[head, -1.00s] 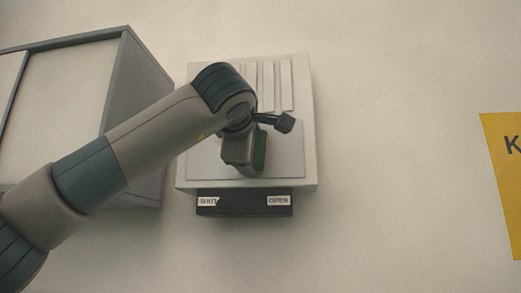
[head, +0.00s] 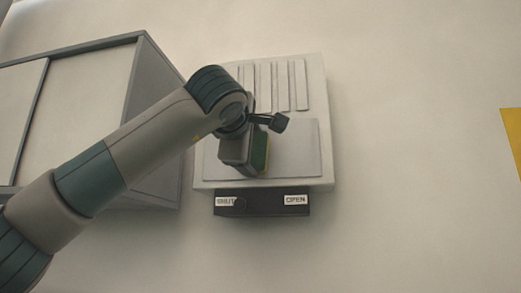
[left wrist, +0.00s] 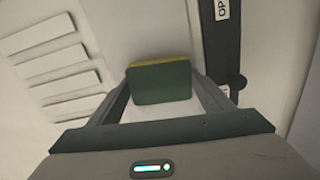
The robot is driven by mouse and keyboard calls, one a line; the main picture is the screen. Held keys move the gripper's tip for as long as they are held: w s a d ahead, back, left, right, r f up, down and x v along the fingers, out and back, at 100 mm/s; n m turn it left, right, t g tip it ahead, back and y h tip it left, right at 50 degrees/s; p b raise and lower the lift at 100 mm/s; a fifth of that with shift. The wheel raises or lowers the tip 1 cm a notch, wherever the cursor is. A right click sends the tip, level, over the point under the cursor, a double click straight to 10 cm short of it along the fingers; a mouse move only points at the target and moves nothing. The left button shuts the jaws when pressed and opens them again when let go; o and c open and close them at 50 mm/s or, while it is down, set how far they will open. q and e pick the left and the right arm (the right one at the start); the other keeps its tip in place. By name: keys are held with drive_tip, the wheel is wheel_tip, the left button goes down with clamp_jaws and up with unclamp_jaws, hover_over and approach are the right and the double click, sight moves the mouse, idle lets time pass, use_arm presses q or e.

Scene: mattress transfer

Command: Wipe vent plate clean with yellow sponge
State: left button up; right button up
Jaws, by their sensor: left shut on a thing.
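The vent plate is a grey rectangular panel (head: 298,150) on a white wall box, below a row of slats (head: 275,85). My left gripper (head: 250,155) is in front of the panel's left half. It is shut on the sponge, whose dark green side (head: 261,152) shows at the gripper's right edge in the head view. In the left wrist view the sponge (left wrist: 160,84) sits between the two fingers, green face toward the camera, with a thin yellow layer at its far edge. Whether the sponge touches the panel cannot be told. My right gripper does not show.
A black strip (head: 262,203) with a slider and the labels SHUT and OPEN runs under the box. A grey-framed cabinet (head: 150,130) stands out at the left, behind my arm. A yellow sign (head: 513,140) is at the right edge. The wall between is bare.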

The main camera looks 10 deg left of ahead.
use_arm(q)
drive_tip(key=shift+a, duration=0.4)
drive_tip(key=shift+a, duration=0.1)
drive_tip(key=shift+w+a, duration=0.1)
drive_tip(key=shift+a, duration=1.45)
drive_tip(key=shift+a, duration=0.2)
drive_tip(key=a, duration=0.3)
wheel_tip(320, 180, up, 2)
drive_tip(key=shift+r+p, duration=0.1)
drive_tip(key=shift+p, duration=0.55)
